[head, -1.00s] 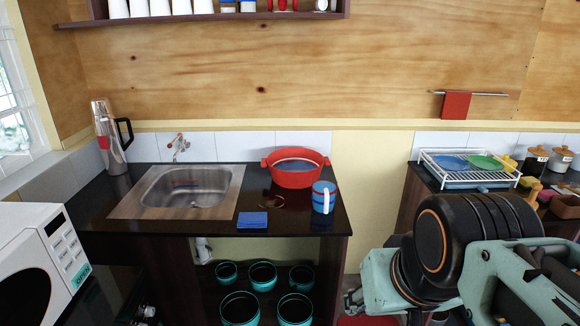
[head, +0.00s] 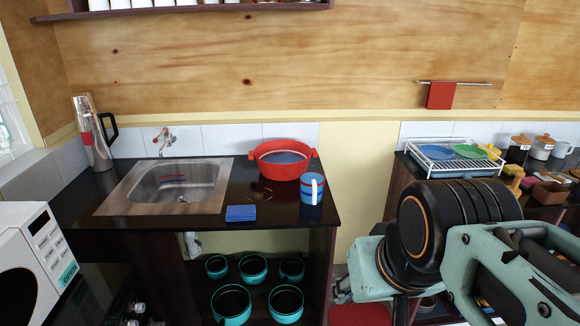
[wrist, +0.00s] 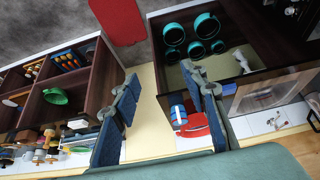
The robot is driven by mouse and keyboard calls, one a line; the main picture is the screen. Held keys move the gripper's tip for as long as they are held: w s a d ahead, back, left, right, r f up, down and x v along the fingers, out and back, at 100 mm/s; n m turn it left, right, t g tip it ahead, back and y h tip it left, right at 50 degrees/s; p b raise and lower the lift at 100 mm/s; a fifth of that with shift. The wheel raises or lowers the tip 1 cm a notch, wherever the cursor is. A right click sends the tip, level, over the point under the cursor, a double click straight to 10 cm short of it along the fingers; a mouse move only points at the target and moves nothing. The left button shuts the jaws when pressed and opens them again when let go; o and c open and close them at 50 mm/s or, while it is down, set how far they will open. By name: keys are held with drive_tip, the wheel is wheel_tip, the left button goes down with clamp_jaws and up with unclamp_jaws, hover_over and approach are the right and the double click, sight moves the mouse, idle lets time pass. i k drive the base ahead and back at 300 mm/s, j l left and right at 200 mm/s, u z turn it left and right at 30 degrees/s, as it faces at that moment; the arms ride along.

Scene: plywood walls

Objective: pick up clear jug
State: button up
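A tall shiny jug (head: 93,135) with a black handle and a red patch stands upright at the back left of the counter, left of the sink, in the head view. It looks like the clear jug, though whether it is see-through is hard to tell. I cannot make it out in the wrist view. My gripper (wrist: 162,82) is open and empty in the wrist view, its two fingers wide apart. My arm is at the lower right of the head view, far from the jug.
The sink (head: 178,182), red pot (head: 284,172), blue mug (head: 311,188) and blue cloth (head: 240,213) are on the dark counter (head: 262,210). A white microwave (head: 35,262) stands at front left. A dish rack (head: 425,160) is at right.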

sight(312, 179)
drive_tip(key=i+l, duration=0.6)
drive_tip(key=i+l+u, duration=0.1)
drive_tip(key=i+l, duration=0.5)
